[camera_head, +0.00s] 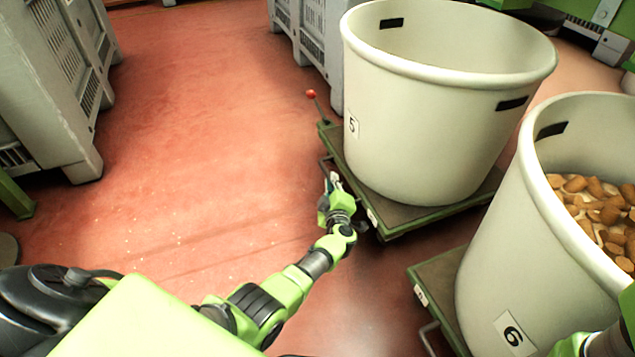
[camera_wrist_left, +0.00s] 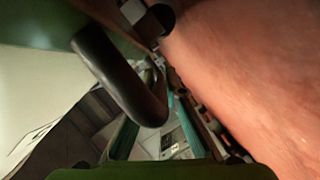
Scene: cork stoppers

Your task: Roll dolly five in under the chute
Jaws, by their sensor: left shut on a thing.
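Dolly five (camera_head: 402,222) is a low green platform on the red floor, right of centre in the head view. It carries a large cream tub (camera_head: 420,130) labelled 5, whose visible inside looks empty. My left gripper (camera_head: 332,180) is shut on the dolly's handle (camera_head: 325,165) at its left side. The dark bent handle bar (camera_wrist_left: 122,82) shows large in the left wrist view, by the teal fingers. My right gripper is out of view; only a bit of green arm shows at the lower right. I cannot make out the chute.
A second tub (camera_head: 500,260), labelled 6 and holding corks (camera_head: 605,215), stands on its own dolly (camera_head: 440,275) close at the right. Grey crates stand at left (camera_head: 45,80) and behind dolly five (camera_head: 305,40). Open red floor (camera_head: 200,130) lies between. A red-knobbed lever (camera_head: 311,94) rises from dolly five's corner.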

